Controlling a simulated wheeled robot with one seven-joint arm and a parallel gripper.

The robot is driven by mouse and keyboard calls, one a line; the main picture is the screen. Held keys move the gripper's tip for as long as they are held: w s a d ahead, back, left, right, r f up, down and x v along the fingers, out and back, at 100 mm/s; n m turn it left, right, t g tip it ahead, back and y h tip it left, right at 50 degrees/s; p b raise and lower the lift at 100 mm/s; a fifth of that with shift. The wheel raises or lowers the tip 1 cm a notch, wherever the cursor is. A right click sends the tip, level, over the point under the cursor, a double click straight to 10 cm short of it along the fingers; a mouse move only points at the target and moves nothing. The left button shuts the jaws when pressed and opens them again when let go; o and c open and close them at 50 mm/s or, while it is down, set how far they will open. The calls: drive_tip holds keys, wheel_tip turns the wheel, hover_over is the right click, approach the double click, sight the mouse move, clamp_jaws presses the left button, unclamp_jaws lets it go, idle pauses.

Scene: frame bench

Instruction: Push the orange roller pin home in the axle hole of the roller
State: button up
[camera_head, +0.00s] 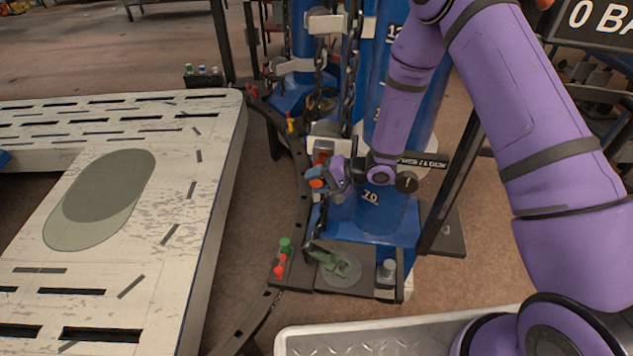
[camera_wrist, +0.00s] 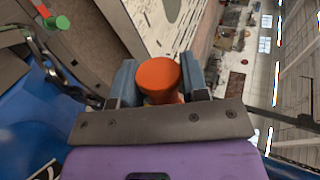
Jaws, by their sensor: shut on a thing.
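The orange roller pin (camera_wrist: 158,74) shows its round end between the two blue-grey fingers of my gripper (camera_wrist: 158,84) in the wrist view. My gripper is shut on it. In the head view my gripper (camera_head: 318,179) is at the blue frame's chain side, with a little orange of the pin showing at its fingertips. The roller and its axle hole cannot be made out clearly; the gripper and wrist cover that spot, so I cannot tell how deep the pin sits.
A dark curved rail (camera_head: 302,165) runs beside the gripper, with an orange-yellow peg (camera_head: 290,123) on it. Hanging chains (camera_head: 351,75) and blue cylinders stand close behind. A green knob (camera_head: 285,245) and a green clamp-like part (camera_head: 335,262) are below. A pale slotted bench (camera_head: 180,240) lies left.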

drive_tip(key=shift+w+d, duration=0.2)
drive_tip(key=shift+w, duration=0.55)
drive_tip(key=shift+w+d, duration=0.2)
drive_tip(key=shift+w, duration=0.5)
drive_tip(key=o, duration=1.2)
drive_tip(key=shift+c, duration=0.2)
drive_tip(key=shift+s, duration=0.15)
